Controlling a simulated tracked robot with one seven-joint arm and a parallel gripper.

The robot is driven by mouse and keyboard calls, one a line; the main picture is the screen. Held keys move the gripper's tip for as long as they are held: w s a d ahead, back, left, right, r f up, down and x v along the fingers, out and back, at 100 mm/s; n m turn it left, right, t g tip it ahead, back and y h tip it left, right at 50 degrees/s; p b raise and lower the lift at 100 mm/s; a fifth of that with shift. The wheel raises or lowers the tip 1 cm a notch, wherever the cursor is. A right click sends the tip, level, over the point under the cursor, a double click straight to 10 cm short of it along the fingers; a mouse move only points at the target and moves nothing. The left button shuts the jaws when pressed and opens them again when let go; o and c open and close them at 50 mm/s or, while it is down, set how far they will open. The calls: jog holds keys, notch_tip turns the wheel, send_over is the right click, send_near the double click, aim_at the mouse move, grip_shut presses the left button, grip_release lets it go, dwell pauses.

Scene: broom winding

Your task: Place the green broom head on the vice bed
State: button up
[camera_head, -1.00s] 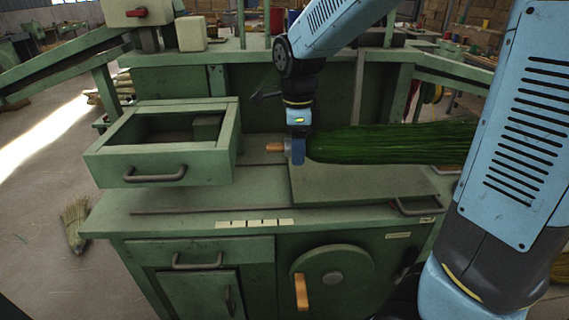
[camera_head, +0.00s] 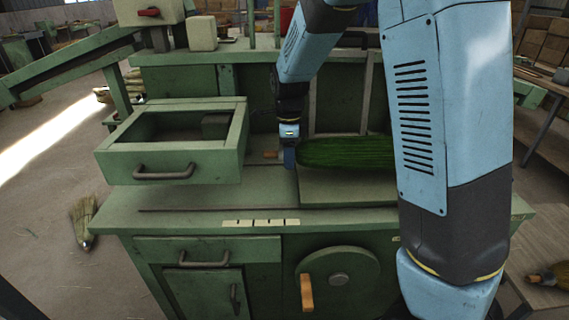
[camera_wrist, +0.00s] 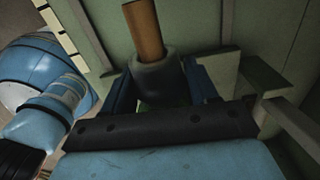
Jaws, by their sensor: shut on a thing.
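The green broom head (camera_head: 345,152) lies sideways, its bristles pointing right; my arm hides its right end. My gripper (camera_head: 289,158) is shut on its left end, at the grey collar (camera_wrist: 158,80). A short wooden stub (camera_head: 271,154) sticks out to the left of the fingers; the stub also shows in the wrist view (camera_wrist: 143,30). The broom head is over the pale green raised plate on the bench, which looks like the vice bed (camera_head: 345,188). I cannot tell whether it touches the plate.
An open-topped green drawer box (camera_head: 120,168) with a handle stands left of my gripper. The bench top (camera_head: 180,222) is clear in front. A round wheel with a wooden handle (camera_head: 307,292) is on the bench front. A loose broom (camera_head: 83,218) lies on the floor at left.

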notch_tip(320, 180, down, 4)
jog(key=shift+w+r, duration=0.15)
jog(key=shift+r, duration=0.1)
jog(key=o, duration=1.3)
jog(key=shift+r, duration=0.1)
notch_tip(320, 180, up, 12)
